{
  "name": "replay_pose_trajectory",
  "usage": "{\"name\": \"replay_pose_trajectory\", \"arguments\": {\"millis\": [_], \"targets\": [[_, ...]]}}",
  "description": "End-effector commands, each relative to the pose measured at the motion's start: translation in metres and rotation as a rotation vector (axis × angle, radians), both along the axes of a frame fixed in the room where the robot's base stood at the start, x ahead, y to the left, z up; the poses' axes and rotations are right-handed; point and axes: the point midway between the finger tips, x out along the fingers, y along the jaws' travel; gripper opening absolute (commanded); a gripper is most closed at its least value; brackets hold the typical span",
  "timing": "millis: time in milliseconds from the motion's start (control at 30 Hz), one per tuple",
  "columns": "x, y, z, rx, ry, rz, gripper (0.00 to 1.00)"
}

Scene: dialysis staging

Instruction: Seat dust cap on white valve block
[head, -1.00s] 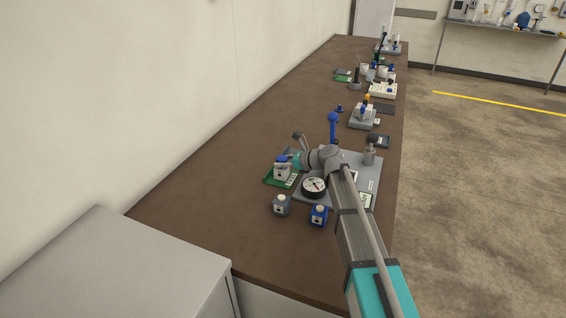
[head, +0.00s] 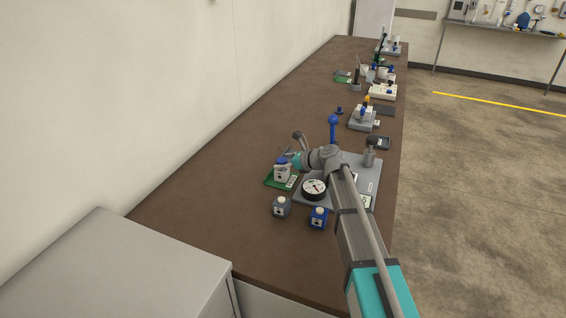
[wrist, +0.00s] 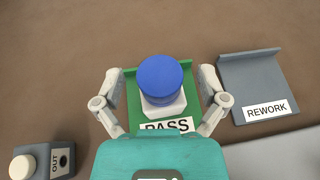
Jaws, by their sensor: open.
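The blue dust cap (wrist: 160,76) sits on top of the white valve block (wrist: 164,109) in the wrist view, hiding most of the block's top. Both also show in the head view, the cap (head: 281,161) over the pale block (head: 282,174). The block stands on the green PASS tray (wrist: 132,92). My gripper (wrist: 160,77) is open, with one finger on each side of the cap and a visible gap to both. In the head view my gripper is beside the cap, on its right. Whether the cap is fully down cannot be told.
A grey REWORK tray (wrist: 246,78) lies empty to the right in the wrist view. The bench at left is clear.

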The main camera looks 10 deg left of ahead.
Motion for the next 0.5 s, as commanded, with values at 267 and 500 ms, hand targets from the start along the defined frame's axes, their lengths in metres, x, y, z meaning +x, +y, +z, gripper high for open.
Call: {"name": "replay_pose_trajectory", "arguments": {"millis": [267,500], "targets": [[0.000,0.000,0.026,0.000,0.000,0.000,0.92],[0.000,0.000,0.046,0.000,0.000,0.000,0.92]]}}
